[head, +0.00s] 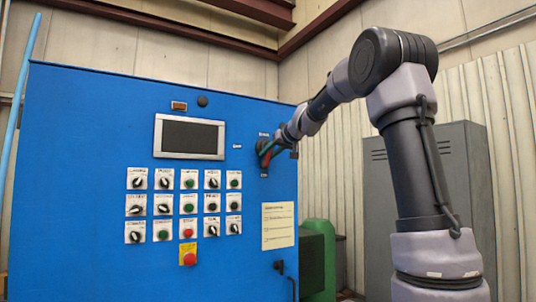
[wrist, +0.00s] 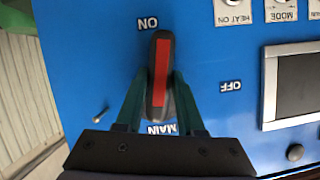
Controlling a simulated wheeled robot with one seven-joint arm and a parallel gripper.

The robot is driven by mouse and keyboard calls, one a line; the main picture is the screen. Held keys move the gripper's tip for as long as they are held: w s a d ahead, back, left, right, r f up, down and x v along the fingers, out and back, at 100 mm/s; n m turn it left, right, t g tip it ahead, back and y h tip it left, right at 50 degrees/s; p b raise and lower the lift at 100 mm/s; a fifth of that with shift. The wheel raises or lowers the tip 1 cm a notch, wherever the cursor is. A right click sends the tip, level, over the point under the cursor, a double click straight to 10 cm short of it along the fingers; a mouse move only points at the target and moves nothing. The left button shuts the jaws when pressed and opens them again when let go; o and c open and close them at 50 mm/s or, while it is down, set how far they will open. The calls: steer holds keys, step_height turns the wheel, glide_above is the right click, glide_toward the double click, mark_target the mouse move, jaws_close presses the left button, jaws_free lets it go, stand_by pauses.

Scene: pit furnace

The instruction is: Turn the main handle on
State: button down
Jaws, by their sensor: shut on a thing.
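The main handle (wrist: 161,62) is a dark lever with a red strip on the blue cabinet's front. In the wrist view, which is upside down, it lies nearly upright between the MAIN label (wrist: 161,129) and the ON label (wrist: 148,23), with its far end close to ON. The OFF label (wrist: 231,86) is off to the right. My gripper (wrist: 162,82) has a green finger on each side of the handle and is shut on it. In the head view my gripper (head: 269,151) is at the cabinet's upper right and partly hides the handle.
The blue cabinet (head: 80,130) carries a screen (head: 189,137), rows of knobs and buttons, and a red stop button on yellow (head: 188,254). A paper notice (head: 278,226) is below the handle. A grey locker (head: 470,160) stands behind my arm.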

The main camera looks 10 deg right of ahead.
steer(key=shift+w+d+f+n+h, duration=0.1)
steer(key=shift+d+n+h, duration=0.15)
steer(key=shift+n+h, duration=0.45)
steer(key=c, duration=0.5)
jaws_free()
steer(key=v, duration=1)
steer(key=shift+s+d, duration=0.15)
steer(key=shift+s, duration=0.25)
